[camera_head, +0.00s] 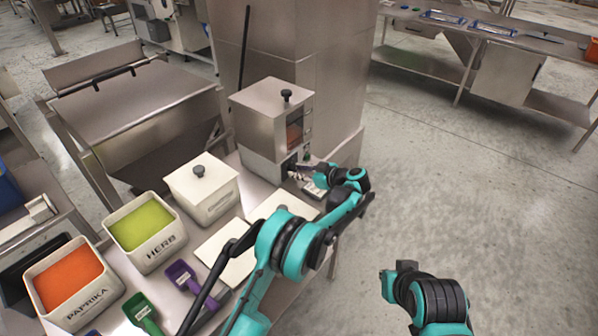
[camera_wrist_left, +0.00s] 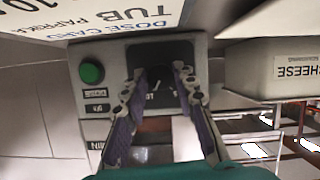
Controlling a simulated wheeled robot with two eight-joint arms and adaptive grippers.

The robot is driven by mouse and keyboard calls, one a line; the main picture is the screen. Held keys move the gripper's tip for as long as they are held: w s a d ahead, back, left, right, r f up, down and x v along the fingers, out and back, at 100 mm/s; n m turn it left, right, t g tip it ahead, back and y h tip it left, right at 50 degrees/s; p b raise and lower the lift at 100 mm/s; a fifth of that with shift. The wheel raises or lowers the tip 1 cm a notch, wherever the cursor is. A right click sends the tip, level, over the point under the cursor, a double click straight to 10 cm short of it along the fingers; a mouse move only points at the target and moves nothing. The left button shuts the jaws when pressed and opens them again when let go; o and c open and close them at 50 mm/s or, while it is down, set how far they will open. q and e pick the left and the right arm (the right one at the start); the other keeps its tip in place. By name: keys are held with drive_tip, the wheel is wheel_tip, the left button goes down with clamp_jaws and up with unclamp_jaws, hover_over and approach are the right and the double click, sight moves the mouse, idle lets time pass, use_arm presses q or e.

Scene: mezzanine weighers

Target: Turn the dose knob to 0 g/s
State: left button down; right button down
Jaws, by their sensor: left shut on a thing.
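The doser (camera_head: 262,118) is a steel box with a black-handled lid, standing against the large steel column. My left gripper (camera_head: 296,170) reaches its front, low on the right side. In the left wrist view, the two fingers of my left gripper (camera_wrist_left: 160,74) close from either side on the dark dose knob (camera_wrist_left: 157,84) on a black dial plate. The fingers cover much of the knob and scale, so I cannot read the setting. A round green button (camera_wrist_left: 91,71) sits beside the dial on the grey panel.
A dose card (camera_wrist_left: 100,18) is close to the panel. Tubs of herb (camera_head: 145,228) and paprika (camera_head: 70,283), a lidded white tub (camera_head: 203,190), a green scoop (camera_head: 141,312) and a purple scoop (camera_head: 183,277) stand on the bench. The floor at right is clear.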

use_arm(q)
drive_tip(key=n+t+h, duration=0.1)
drive_tip(key=n+t, duration=0.1)
drive_tip(key=n, duration=0.1)
drive_tip(key=shift+s+a+n+b, duration=0.1)
drive_tip(key=shift+n+b, duration=0.2)
idle(0.5)
drive_tip(key=c, duration=1.2)
unclamp_jaws()
drive_tip(key=v, duration=1.2)
drive_tip(key=shift+s+a, duration=0.1)
drive_tip(key=shift+s, duration=0.05)
